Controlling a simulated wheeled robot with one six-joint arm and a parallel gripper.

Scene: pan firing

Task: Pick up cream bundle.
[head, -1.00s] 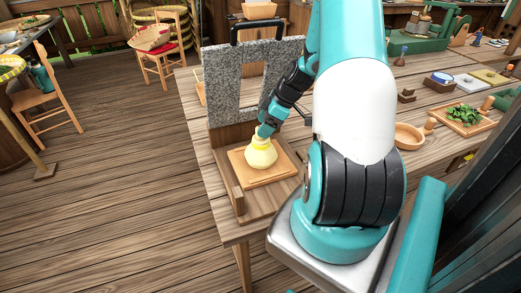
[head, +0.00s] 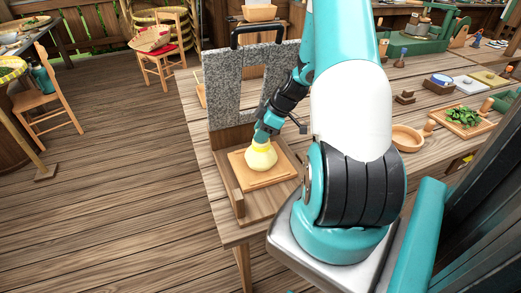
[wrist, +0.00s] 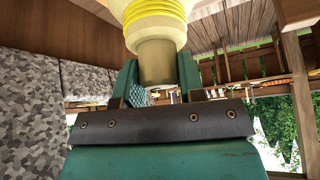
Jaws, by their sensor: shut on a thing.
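The cream bundle (head: 261,157) is a round, pale yellow pouch with a narrow neck. In the head view it is upright at the square wooden board (head: 262,179), inside a wooden stand; I cannot tell whether its base touches the board. My gripper (head: 262,138) comes down on the bundle's top from above. In the wrist view the bundle's yellow-banded neck (wrist: 155,20) and a tan stub (wrist: 157,63) show between the green fingers of my gripper (wrist: 157,82). The fingers are shut on the stub.
A speckled grey stone frame with a black handle (head: 258,33) stands right behind the bundle. The stand's wooden side rail (head: 236,201) is at the left. A wooden bowl (head: 407,138) and a tray of greens (head: 463,129) lie to the right, beyond my arm.

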